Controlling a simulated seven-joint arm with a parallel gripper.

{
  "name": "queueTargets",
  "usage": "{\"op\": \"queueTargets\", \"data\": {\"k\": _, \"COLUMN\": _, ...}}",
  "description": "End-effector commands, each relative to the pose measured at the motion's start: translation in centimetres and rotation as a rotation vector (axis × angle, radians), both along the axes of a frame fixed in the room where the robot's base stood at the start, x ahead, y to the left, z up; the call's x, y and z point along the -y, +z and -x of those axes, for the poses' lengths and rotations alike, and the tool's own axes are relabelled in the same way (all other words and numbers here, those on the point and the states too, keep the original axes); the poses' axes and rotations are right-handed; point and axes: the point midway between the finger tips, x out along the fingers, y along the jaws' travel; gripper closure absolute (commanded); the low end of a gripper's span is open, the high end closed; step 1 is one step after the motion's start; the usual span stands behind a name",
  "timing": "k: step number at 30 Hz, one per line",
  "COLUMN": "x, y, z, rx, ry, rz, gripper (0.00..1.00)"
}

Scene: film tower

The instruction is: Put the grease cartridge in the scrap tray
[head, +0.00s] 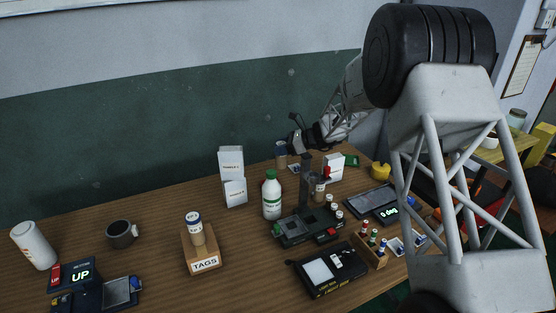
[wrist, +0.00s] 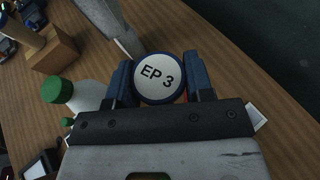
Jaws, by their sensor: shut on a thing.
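My gripper (head: 296,143) is shut on a round cartridge with a blue rim and a white top, toward the back of the table in the head view. In the wrist view the cartridge (wrist: 160,77) sits between the two blue fingers of my gripper (wrist: 160,82), and its top reads "EP 3". Its lower part is hidden in the wrist view. In the head view the cartridge (head: 281,154) shows small at the fingers; whether it touches the table I cannot tell. I cannot make out which thing is the scrap tray.
A similar blue-and-white-topped cylinder (head: 195,228) stands in a wooden TAGS block (head: 202,254). A green-capped bottle (head: 272,196), white boxes (head: 232,175) and a dark device (head: 308,227) stand near my gripper.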

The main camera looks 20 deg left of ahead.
Motion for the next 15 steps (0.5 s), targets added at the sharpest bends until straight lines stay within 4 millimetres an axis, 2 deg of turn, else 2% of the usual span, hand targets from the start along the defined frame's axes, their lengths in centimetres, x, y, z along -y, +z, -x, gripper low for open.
{"op": "queueTargets", "data": {"k": 2, "x": 0.0, "y": 0.7, "z": 0.0, "rx": 0.001, "ry": -0.001, "rz": -0.001, "gripper": 0.83}}
{"op": "queueTargets", "data": {"k": 9, "x": 0.0, "y": 0.6, "z": 0.0, "rx": 0.0, "ry": 0.0, "rz": -0.001, "gripper": 0.83}}
{"op": "queueTargets", "data": {"k": 15, "x": 0.0, "y": -0.4, "z": 0.0, "rx": -0.001, "ry": 0.001, "rz": 0.0, "gripper": 0.83}}
